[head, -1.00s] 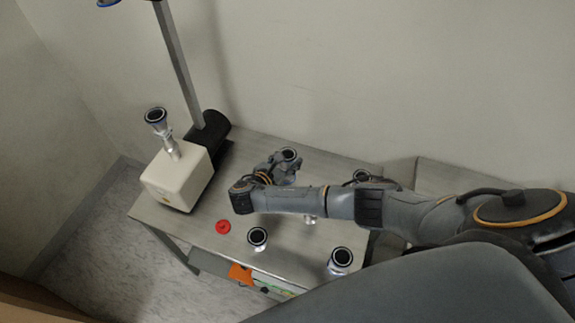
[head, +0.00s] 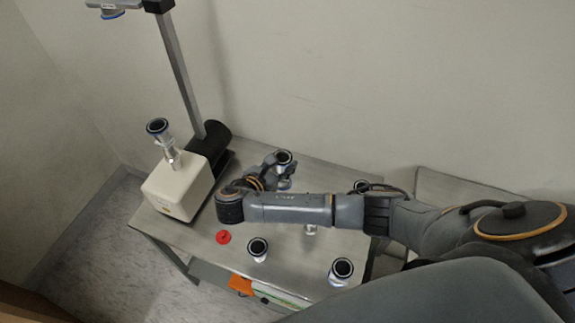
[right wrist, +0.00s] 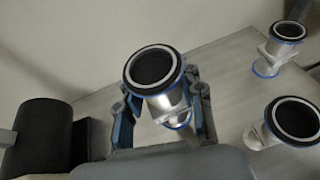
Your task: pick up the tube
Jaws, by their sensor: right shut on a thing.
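My right gripper (head: 280,173) is shut on a metal tube (head: 284,158) over the back of the table. The tube is silvery, with a dark mouth, a pale ring and a blue rim. In the right wrist view this tube (right wrist: 156,72) stands nearly upright, slightly tilted, between the two fingers of the gripper (right wrist: 168,108). I cannot tell for certain whether its lower end is clear of the table. My left gripper is not in view.
A white box (head: 178,188) carries a fitting (head: 160,135). A red part (head: 223,237) lies nearby. A post (head: 178,70) rises behind.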

